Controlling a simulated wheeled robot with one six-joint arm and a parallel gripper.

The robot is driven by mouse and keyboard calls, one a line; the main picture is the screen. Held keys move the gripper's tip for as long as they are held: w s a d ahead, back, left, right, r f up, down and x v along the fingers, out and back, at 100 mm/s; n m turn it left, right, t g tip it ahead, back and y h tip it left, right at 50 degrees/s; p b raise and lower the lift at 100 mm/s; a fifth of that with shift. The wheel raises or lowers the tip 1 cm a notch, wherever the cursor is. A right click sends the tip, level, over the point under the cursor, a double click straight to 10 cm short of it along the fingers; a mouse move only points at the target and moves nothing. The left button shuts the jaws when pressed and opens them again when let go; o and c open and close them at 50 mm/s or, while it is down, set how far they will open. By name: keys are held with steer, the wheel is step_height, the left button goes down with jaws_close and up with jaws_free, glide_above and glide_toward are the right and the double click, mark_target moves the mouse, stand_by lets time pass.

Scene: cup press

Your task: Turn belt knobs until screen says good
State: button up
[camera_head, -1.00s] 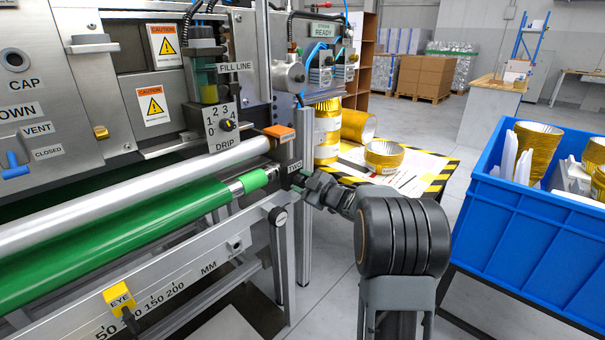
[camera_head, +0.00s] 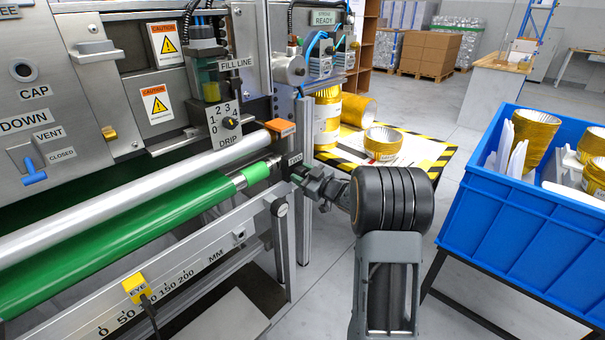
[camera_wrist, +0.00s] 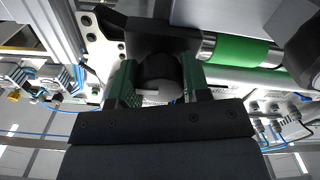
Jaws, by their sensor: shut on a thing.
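My gripper (camera_head: 306,184) is at the end of the green belt roller (camera_head: 200,205), beside a tag that seems to read TWO (camera_head: 295,160). In the wrist view its two green fingers (camera_wrist: 158,82) stand on either side of a dark round knob (camera_wrist: 160,70) and are shut on it. In the head view the knob is hidden behind my gripper. A small plate reads READY (camera_head: 323,18). I see no screen with the word good in either view.
A yellow EYE block (camera_head: 136,288) sits on a millimetre scale at the machine's front. A blue crate (camera_head: 530,220) with gold cups stands at the right. Gold cup stock (camera_head: 383,143) lies on a striped mat (camera_head: 432,150). Grey floor lies between machine and crate.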

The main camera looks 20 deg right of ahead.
steer(key=o, duration=0.9)
steer(key=shift+o, duration=0.2)
steer(key=p+v, duration=0.1)
steer(key=v, duration=1.2)
steer(key=shift+s, duration=0.4)
steer(key=shift+d, duration=0.1)
